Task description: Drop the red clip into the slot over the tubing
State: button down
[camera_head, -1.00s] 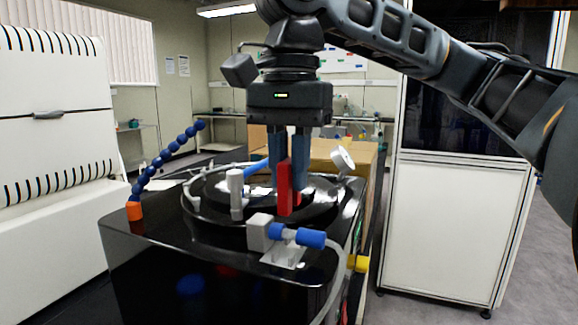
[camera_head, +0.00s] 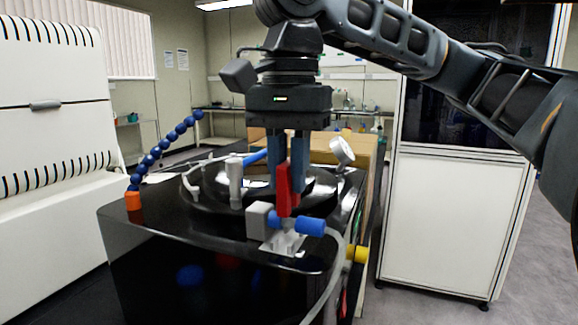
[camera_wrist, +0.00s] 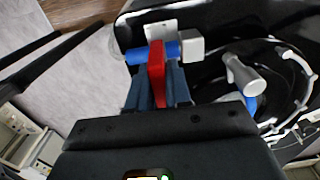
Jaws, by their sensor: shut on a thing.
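The red clip (camera_head: 284,190) is held upright between the blue-grey fingers of my gripper (camera_head: 288,180), which points straight down. In the head view the clip's lower end overlaps the grey block (camera_head: 258,220) and blue fitting (camera_head: 311,224) at the front of the black machine top. In the wrist view the clip (camera_wrist: 156,72) lies across the blue fitting (camera_wrist: 136,55) beside the grey block (camera_wrist: 190,43). Pale tubing (camera_head: 343,250) runs down from the blue fitting. The slot itself is hidden behind the clip, and I cannot tell whether the clip touches the tubing.
A round black lid (camera_head: 215,190) with a grey post (camera_head: 235,183) and a gauge (camera_head: 341,151) stands behind. A blue segmented hose (camera_head: 158,150) rises at the left. A cardboard box (camera_head: 345,160) and a white cabinet (camera_head: 447,220) are behind and right.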

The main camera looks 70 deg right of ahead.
aim_at(291, 220)
jog(key=shift+f+b, duration=0.9)
jog(key=shift+f, duration=0.9)
dwell(1.9)
jog(key=shift+s+a+f+b, duration=0.1)
jog(key=shift+f+b, duration=0.15)
jog(key=shift+f, duration=0.15)
jog(key=shift+s+a+f+b, duration=0.1)
jog(key=shift+f+b, duration=0.1)
jog(key=shift+f, duration=0.15)
dwell(0.5)
jog(key=c, duration=1.4)
grip_release()
jog(key=shift+w+d+r+p, duration=0.1)
jog(key=shift+r+p, duration=0.5)
jog(key=shift+p, duration=0.15)
jog(key=shift+w+r+p, duration=0.1)
jog(key=shift+r+p, duration=0.8)
jog(key=shift+r+p, duration=0.35)
jog(key=shift+p, duration=0.05)
jog(key=shift+o, duration=0.3)
